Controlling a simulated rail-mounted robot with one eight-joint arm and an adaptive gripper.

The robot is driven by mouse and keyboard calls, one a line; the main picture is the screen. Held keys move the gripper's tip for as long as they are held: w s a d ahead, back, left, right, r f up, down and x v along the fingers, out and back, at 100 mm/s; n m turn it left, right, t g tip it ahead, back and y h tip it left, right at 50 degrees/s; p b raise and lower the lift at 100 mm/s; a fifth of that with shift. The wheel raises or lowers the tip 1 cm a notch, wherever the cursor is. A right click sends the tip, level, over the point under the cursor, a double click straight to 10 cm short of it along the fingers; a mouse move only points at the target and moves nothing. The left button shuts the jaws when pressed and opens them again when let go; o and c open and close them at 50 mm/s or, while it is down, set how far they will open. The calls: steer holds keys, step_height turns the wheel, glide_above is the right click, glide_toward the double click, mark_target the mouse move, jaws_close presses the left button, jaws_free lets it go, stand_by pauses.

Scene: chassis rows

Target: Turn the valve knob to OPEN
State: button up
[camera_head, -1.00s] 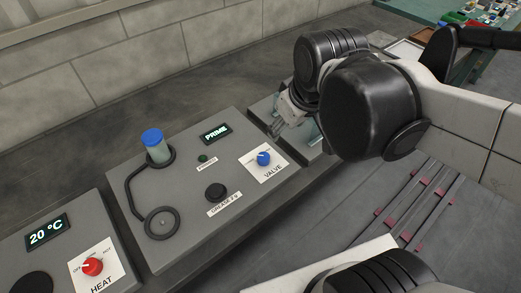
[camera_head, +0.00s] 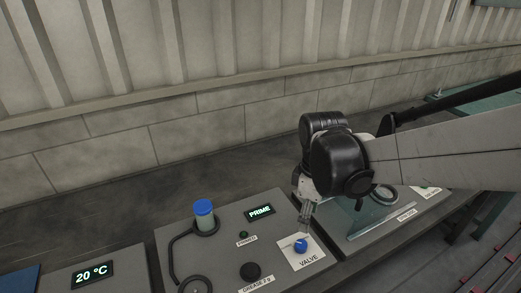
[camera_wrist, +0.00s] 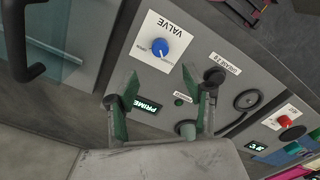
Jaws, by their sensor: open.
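The blue valve knob (camera_head: 301,245) sits on a white plate marked VALVE on the grey panel. In the wrist view the knob (camera_wrist: 160,47) shows beyond my fingertips, with a white pointer mark on it. The print around it is too small to read surely. My gripper (camera_head: 306,212) hangs just behind the knob in the head view, pointing down. In the wrist view my gripper (camera_wrist: 160,82) has its two green fingers spread apart with nothing between them. The knob appears apart from the fingers.
A PRIME display (camera_head: 260,212), a small green PRIMED lamp (camera_head: 243,234), a black grease knob (camera_head: 250,271) and a blue-capped bottle (camera_head: 204,214) share the panel. A clear-covered panel (camera_head: 350,222) stands to the right. A 20 °C display (camera_head: 92,272) is at left.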

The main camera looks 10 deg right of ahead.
mark_target(303, 244)
step_height(303, 244, down, 12)
steer(key=shift+r+b, duration=0.1)
steer(key=shift+b, duration=0.95)
jaws_close()
